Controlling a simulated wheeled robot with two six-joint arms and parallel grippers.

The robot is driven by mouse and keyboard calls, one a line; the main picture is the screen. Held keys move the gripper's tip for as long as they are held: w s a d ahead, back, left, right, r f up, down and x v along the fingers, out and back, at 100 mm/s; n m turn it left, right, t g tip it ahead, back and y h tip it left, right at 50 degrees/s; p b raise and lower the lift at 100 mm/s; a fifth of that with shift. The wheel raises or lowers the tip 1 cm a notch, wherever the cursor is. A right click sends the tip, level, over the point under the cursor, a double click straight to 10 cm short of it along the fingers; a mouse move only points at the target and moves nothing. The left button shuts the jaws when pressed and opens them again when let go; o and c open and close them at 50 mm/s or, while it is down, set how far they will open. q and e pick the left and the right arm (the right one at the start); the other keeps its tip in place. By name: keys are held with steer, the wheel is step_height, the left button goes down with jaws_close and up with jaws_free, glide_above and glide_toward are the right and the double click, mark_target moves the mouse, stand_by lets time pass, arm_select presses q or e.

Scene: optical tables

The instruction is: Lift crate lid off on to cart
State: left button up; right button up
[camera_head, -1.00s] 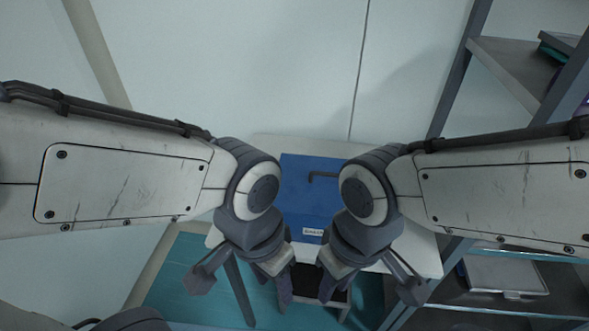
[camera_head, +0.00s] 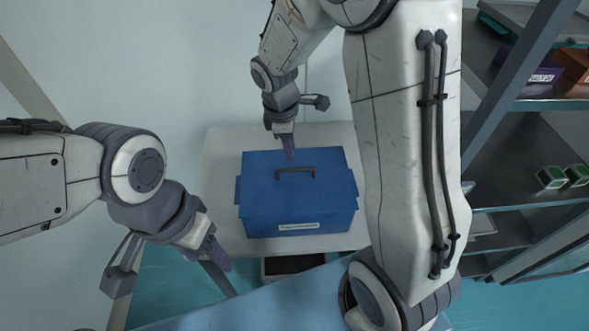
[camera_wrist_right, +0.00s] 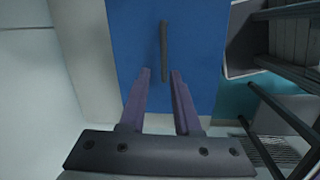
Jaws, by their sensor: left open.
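The blue crate (camera_head: 255,221) stands on a white table, with a pale label on its front. Its blue lid (camera_head: 325,188) is on it, with a dark bar handle (camera_head: 295,170) on top. My right gripper (camera_head: 289,155) is above the far part of the lid, close behind the handle. In the right wrist view its purple fingers (camera_wrist_right: 160,73) are apart, and the handle (camera_wrist_right: 163,45) lies ahead, in line with the gap between them. My left gripper (camera_head: 218,255) is open and empty, left of the crate's front. I cannot tell which thing is the cart.
The white table (camera_head: 222,150) has bare room around the crate. A dark tray-like thing (camera_head: 290,264) sits low in front of it. A light blue surface (camera_head: 270,303) crosses the bottom. Shelving (camera_head: 535,105) with boxes stands at right. My right arm hides the space right of the crate.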

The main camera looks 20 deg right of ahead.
mark_target(296, 170)
steer(key=f, duration=0.4)
steer(key=shift+w+d+f, duration=0.1)
steer(key=shift+d+f, duration=0.1)
steer(key=shift+d, duration=0.15)
steer(key=f, duration=0.2)
steer(key=d+f+p, duration=0.1)
steer(key=f, duration=0.1)
steer(key=shift+f, duration=0.6)
jaws_close()
